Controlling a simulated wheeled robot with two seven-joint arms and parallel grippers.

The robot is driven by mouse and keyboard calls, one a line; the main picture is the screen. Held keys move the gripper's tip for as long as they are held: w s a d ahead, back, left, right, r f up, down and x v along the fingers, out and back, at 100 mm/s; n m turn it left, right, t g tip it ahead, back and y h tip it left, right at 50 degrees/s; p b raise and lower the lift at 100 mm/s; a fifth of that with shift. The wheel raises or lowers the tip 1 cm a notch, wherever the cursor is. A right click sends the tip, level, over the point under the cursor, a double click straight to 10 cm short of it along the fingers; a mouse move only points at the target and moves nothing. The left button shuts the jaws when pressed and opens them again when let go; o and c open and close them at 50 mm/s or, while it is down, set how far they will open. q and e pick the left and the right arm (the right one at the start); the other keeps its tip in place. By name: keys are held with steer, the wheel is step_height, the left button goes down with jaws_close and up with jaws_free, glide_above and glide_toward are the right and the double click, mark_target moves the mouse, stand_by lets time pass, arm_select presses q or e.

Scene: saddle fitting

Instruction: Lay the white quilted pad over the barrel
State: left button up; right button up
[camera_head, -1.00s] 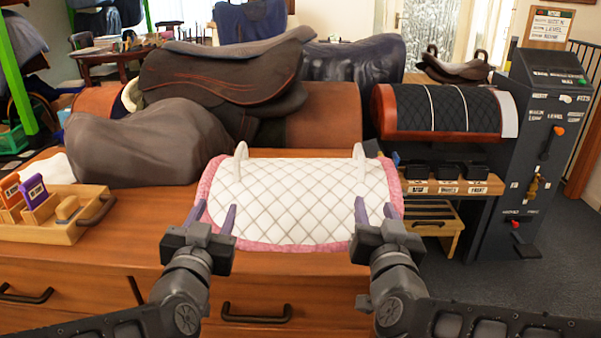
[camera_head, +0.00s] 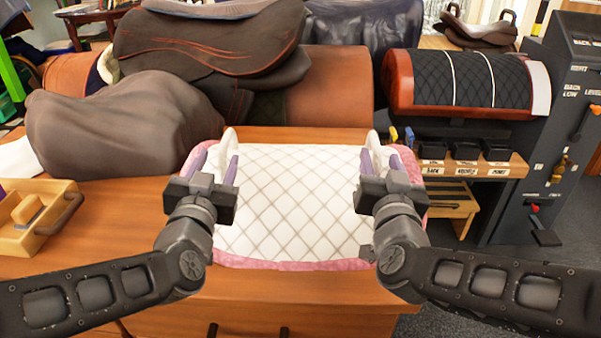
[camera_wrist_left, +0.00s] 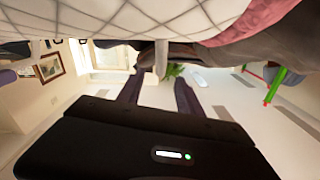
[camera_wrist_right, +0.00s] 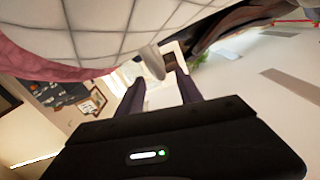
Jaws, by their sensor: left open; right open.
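The white quilted pad (camera_head: 290,200) with a pink border lies on the wooden cabinet top. Two white loops stand at its far edge, a left loop (camera_head: 229,140) and a right loop (camera_head: 373,142). My left gripper (camera_head: 214,165) is open just short of the left loop, which shows between its fingers in the left wrist view (camera_wrist_left: 161,58). My right gripper (camera_head: 371,162) is open at the right loop, also seen in the right wrist view (camera_wrist_right: 152,62). Neither grips. A rounded barrel with dark quilting and red-wood ends (camera_head: 404,84) stands back right.
A brown leather barrel (camera_head: 335,85) behind the pad bears a dark saddle (camera_head: 205,45). A grey-brown covered shape (camera_head: 120,125) is at left, near a wooden tray (camera_head: 40,240). A dark control panel (camera_head: 560,120) stands right, beside a labelled shelf (camera_head: 475,172).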

mark_target(225, 146)
arm_select(q)
steer(key=shift+w, duration=0.15)
arm_select(e)
steer(key=shift+w, duration=0.15)
arm_select(q)
steer(key=shift+w+d, duration=0.2)
steer(key=shift+w, duration=3.6)
arm_select(e)
steer(key=shift+w+d, duration=0.15)
steer(key=shift+w, duration=1.75)
steer(key=shift+w+d, duration=0.1)
steer(key=shift+w, duration=1.8)
arm_select(q)
jaws_close()
arm_select(e)
jaws_close()
